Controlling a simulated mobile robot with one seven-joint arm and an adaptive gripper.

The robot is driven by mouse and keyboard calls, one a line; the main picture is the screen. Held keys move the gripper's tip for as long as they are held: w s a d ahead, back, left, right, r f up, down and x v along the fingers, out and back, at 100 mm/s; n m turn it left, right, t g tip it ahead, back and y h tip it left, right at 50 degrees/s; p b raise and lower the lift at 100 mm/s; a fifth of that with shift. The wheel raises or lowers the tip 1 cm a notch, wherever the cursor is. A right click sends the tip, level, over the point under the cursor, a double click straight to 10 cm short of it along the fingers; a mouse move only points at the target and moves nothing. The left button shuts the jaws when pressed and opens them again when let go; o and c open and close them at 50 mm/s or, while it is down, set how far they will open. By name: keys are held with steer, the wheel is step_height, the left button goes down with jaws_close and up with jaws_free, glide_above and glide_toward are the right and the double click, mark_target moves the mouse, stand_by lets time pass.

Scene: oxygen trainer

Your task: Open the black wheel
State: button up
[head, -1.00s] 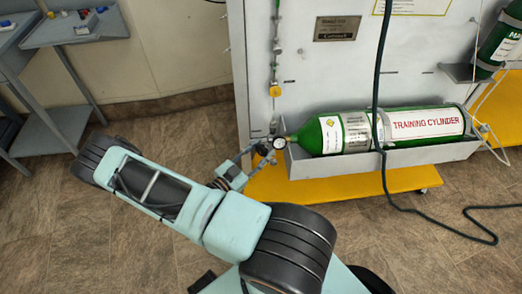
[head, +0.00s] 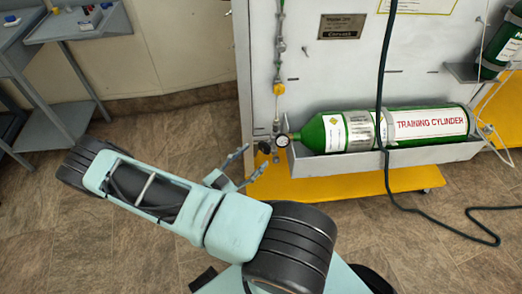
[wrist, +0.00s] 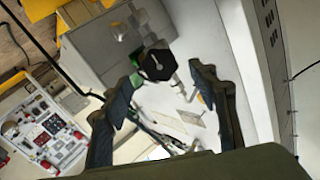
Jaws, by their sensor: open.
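The black wheel (head: 264,147) is a small dark knob on the valve fitting at the lower left of the grey panel, just left of a round gauge (head: 282,141). In the wrist view the black wheel (wrist: 157,65) shows face-on as a dark many-sided disc. My gripper (head: 257,155) is open and empty, its two fingers spread a little left of and below the wheel in the head view. In the wrist view my gripper (wrist: 167,76) has one finger on each side of the wheel's lower edge; the wheel looks beyond the tips, with contact not visible.
A green training cylinder (head: 345,131) lies in a grey tray (head: 390,158) right of the gauge. A dark hose (head: 382,80) hangs before it and trails onto the floor. A yellow base (head: 330,188) sticks out below. A grey side table (head: 75,25) stands upper left.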

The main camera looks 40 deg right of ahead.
steer(key=s+a, duration=0.1)
steer(key=a, duration=0.5)
stand_by(0.4)
